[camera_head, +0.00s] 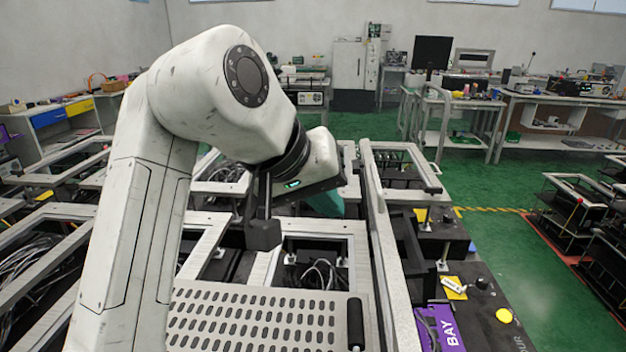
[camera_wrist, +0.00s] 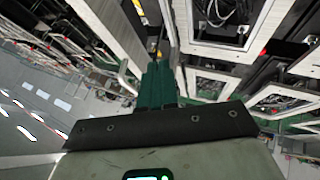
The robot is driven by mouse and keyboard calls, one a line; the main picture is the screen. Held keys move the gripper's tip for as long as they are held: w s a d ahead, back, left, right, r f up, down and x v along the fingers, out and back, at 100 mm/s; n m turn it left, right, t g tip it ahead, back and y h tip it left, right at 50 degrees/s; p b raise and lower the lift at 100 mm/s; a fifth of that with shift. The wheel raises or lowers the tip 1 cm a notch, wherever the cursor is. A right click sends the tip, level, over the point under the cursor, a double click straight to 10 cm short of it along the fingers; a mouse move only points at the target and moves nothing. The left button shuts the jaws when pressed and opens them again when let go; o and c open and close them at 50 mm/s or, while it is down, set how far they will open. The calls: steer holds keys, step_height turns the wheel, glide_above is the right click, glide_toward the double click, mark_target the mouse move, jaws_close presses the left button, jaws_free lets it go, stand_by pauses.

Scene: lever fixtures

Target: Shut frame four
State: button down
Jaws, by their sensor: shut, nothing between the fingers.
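A purple sign reading "BAY" (camera_head: 438,328) and the partly cut-off letters "OUR" lie on the dark fixture at the lower right. Beside them a long pale metal frame (camera_head: 378,225) runs from near to far and seems to stand raised, seen nearly edge-on; its exact angle is hard to tell. I take it as frame four. My gripper (camera_head: 330,203), with teal fingers, is shut and empty just left of this frame, partly hidden by my wrist. In the wrist view the teal fingers (camera_wrist: 157,85) are together, with pale frame bars beyond them. I cannot tell whether they touch one.
A perforated plate (camera_head: 250,322) with a black handle (camera_head: 355,325) lies in front. Other rectangular frames with cables inside spread left and behind.

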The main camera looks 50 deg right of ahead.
steer(key=shift+s+d+f+p, duration=0.15)
steer(key=shift+s+d+p, duration=0.1)
steer(key=shift+s+d, duration=0.6)
steer(key=shift+s+d+f+p, duration=0.2)
steer(key=shift+s+d, duration=0.35)
steer(key=shift+d, duration=0.55)
steer(key=shift+r, duration=0.1)
